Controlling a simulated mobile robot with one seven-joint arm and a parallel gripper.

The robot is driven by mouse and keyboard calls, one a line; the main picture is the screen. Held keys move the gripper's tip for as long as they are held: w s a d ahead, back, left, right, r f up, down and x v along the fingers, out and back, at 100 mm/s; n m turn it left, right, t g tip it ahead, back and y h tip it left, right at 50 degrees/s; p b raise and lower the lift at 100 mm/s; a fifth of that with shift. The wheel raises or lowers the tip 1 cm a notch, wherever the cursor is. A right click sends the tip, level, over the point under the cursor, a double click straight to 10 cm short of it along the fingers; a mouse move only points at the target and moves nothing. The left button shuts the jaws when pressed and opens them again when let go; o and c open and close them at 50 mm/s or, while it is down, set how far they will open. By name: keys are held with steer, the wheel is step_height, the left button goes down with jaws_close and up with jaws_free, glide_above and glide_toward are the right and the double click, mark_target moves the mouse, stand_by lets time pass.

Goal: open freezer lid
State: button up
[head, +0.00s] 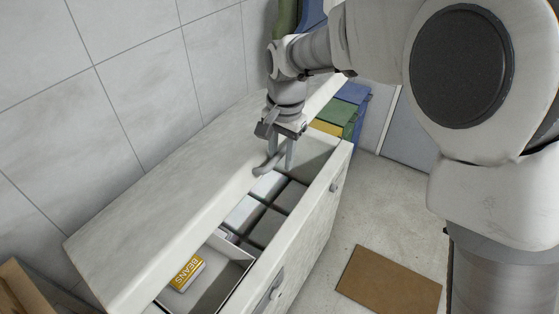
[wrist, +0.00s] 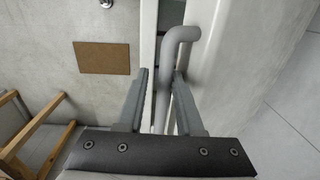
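The white freezer (head: 318,222) stands along the tiled wall. Its pale lid (head: 165,215) is partly open, and the inside shows through a long gap between the lid's front edge and the front wall. A grey bar handle (head: 265,166) sits on the lid's edge; it also shows in the wrist view (wrist: 182,36). My gripper (head: 283,160) is at the handle. In the wrist view my two fingers (wrist: 161,82) stand apart, one on each side of the bar, with small gaps visible. Whether either finger touches the bar is unclear.
Inside the freezer are a yellow BEANS package (head: 187,273), a white box and dark dividers. Coloured bins (head: 345,110) stand beyond the far end. A brown mat (head: 390,280) lies on the open floor at the right. A wooden frame (head: 22,290) is at the lower left.

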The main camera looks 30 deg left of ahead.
stand_by(0.3)
steer(key=a+r+p, duration=0.3)
steer(key=r+p, duration=0.4)
steer(key=r, duration=0.2)
steer(key=a+r+p, duration=0.3)
steer(key=r+p, duration=0.4)
steer(key=r, duration=0.2)
steer(key=shift+w+a+r, duration=0.25)
steer(key=shift+a+r, duration=0.1)
steer(key=shift+r, duration=0.05)
stand_by(0.9)
steer(key=shift+c, duration=0.2)
